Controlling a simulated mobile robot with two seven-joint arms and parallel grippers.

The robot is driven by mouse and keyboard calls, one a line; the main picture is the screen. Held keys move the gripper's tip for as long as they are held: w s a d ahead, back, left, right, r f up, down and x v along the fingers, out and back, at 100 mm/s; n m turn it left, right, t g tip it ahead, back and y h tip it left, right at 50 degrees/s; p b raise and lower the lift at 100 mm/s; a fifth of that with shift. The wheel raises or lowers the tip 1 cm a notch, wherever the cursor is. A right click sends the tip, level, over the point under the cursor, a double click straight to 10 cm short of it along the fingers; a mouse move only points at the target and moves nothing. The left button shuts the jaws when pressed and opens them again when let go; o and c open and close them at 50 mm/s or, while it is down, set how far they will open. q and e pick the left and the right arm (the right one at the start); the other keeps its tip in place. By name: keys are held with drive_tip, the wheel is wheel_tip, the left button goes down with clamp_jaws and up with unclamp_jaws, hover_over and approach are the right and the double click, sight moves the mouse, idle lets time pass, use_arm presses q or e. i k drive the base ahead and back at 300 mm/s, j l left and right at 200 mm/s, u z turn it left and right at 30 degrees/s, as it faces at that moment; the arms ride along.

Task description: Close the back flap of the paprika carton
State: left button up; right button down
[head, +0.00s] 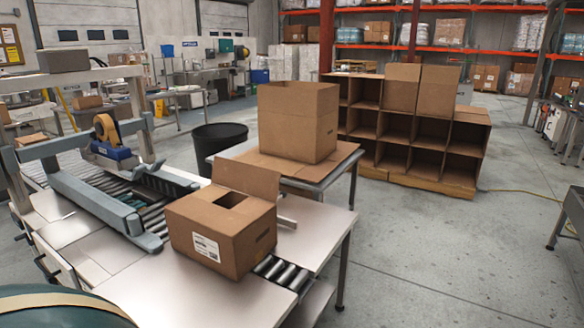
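A brown carton (205,221) with a white label (206,247) stands on the metal bench; the label is too small to read, so I cannot confirm that it says paprika. Its back flap (247,176) stands up, tilted back from the top edge. The other top flaps look folded inward, leaving a dark gap (231,199) towards the back of the top. The carton's far side is hidden. Neither of my grippers is in view.
A roller conveyor (285,273) runs by the carton, with a grey-blue sealing frame and tape dispenser (110,140) at left. A taller open carton (297,122) stands on a table behind. A black bin (220,140) and cubby shelf (425,135) are further back.

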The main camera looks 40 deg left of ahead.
sight(261, 184)
drive_tip(key=i+l+u, duration=0.1)
drive_tip(key=u, duration=0.4)
drive_tip(key=i+l+u, duration=0.2)
drive_tip(key=u, duration=0.3)
drive_tip(key=i+l+u, duration=0.1)
drive_tip(key=u, duration=0.4)
drive_tip(key=i+l+u, duration=0.1)
drive_tip(key=l+u, duration=0.25)
drive_tip(key=i+l+u, duration=0.1)
drive_tip(key=u, duration=0.3)
drive_tip(key=l+u, duration=0.35)
